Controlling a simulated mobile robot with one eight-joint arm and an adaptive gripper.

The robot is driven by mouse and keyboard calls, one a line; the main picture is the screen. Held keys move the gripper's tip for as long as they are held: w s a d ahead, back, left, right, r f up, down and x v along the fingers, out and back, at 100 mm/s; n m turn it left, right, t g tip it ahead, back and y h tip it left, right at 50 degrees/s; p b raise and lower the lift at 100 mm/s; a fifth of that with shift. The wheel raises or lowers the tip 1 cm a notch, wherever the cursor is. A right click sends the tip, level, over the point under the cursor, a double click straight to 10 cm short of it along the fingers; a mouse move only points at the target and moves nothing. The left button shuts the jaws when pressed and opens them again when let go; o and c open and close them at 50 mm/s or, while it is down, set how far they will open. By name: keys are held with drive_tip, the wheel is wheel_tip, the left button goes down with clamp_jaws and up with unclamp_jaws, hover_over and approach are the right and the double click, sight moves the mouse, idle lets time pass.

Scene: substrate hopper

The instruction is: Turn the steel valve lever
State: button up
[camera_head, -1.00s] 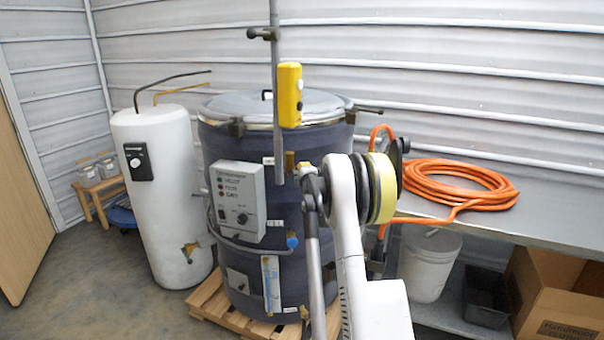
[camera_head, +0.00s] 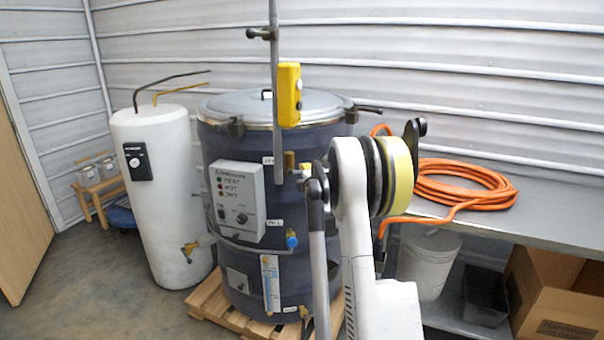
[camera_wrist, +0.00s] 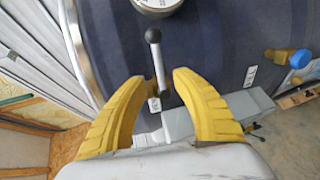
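The steel valve lever (camera_wrist: 159,68) with a dark ball knob (camera_wrist: 153,35) shows in the wrist view, against the dark blue jacket of the vessel (camera_wrist: 215,45). My gripper (camera_wrist: 158,75) has two yellow fingers spread apart. The lever lies between the fingertips in the picture, with its knob beyond them; I see a gap on each side. I cannot tell how deep the lever sits between the fingers. In the head view my arm covers the vessel's right side, and the lever and gripper are hidden there.
A blue-knobbed brass valve (camera_wrist: 290,57) is at the right in the wrist view. In the head view a control box (camera_head: 236,201) is on the vessel, a white tank (camera_head: 160,200) stands left, and an orange hose (camera_head: 465,183) lies on the steel bench (camera_head: 560,225) at right.

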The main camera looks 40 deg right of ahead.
drive_tip(key=v, duration=0.6)
drive_tip(key=shift+s+a, duration=0.15)
drive_tip(key=shift+s, duration=0.1)
